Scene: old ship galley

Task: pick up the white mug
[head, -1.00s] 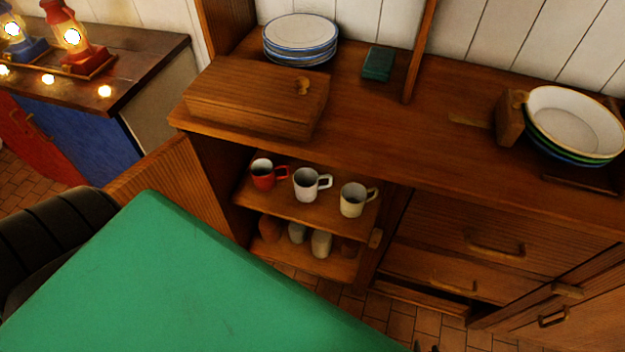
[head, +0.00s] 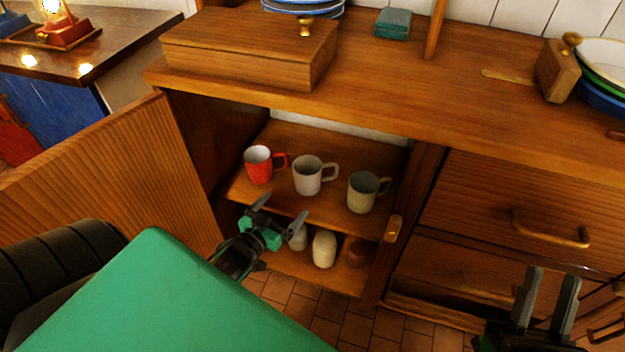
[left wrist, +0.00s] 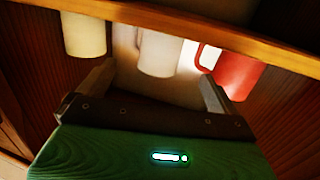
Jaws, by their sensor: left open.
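The white mug (head: 308,176) stands upright on the upper shelf of the open cupboard, between a red mug (head: 258,166) and a cream mug (head: 362,193). Its handle points right in the head view. My left gripper (head: 281,212) is open and empty, in front of the shelf and lower than the white mug, apart from it. In the left wrist view the white mug (left wrist: 159,54) appears between the open fingers, beyond a wooden shelf edge that hides part of it. My right gripper (head: 545,297) is open and empty in front of the drawers at the lower right.
The open cupboard door (head: 120,175) stands to the left. Several jars or cups, such as a cream one (head: 323,249), stand on the lower shelf. A wooden box (head: 250,50) and a green box (head: 393,23) sit on the counter (head: 430,90) above.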

